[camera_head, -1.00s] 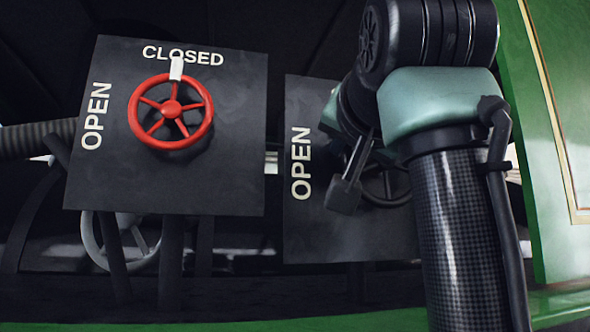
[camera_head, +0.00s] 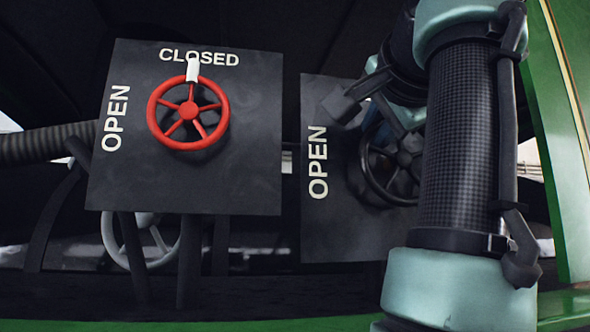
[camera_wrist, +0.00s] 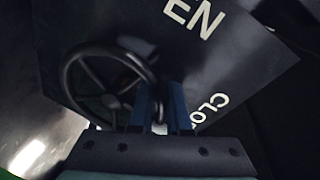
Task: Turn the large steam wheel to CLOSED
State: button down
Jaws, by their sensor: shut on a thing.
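The black spoked wheel (camera_head: 397,160) is on the right dark panel, partly hidden by my arm in the head view. My gripper (camera_head: 382,118) is at its upper rim. In the wrist view, the blue fingers of my gripper (camera_wrist: 161,105) straddle the right part of the black wheel's rim (camera_wrist: 70,88), shut on it. A small white piece shows between the fingers. The right panel (camera_head: 335,225) reads OPEN at its left; part of a CLOSED label shows in the wrist view. The black wheel's pointer position is not clear.
A red wheel (camera_head: 188,112) on the left panel (camera_head: 240,185) has its white pointer up at CLOSED. A ribbed hose (camera_head: 45,143) runs at left. A pale wheel (camera_head: 110,240) stands low behind. A green body wall (camera_head: 562,150) closes the right side.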

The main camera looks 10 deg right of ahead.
jog(key=shift+r, duration=0.1)
dwell(0.4)
jog(key=c, duration=1.2)
grip_release()
jog(key=shift+o, duration=0.2)
jog(key=shift+s, duration=0.1)
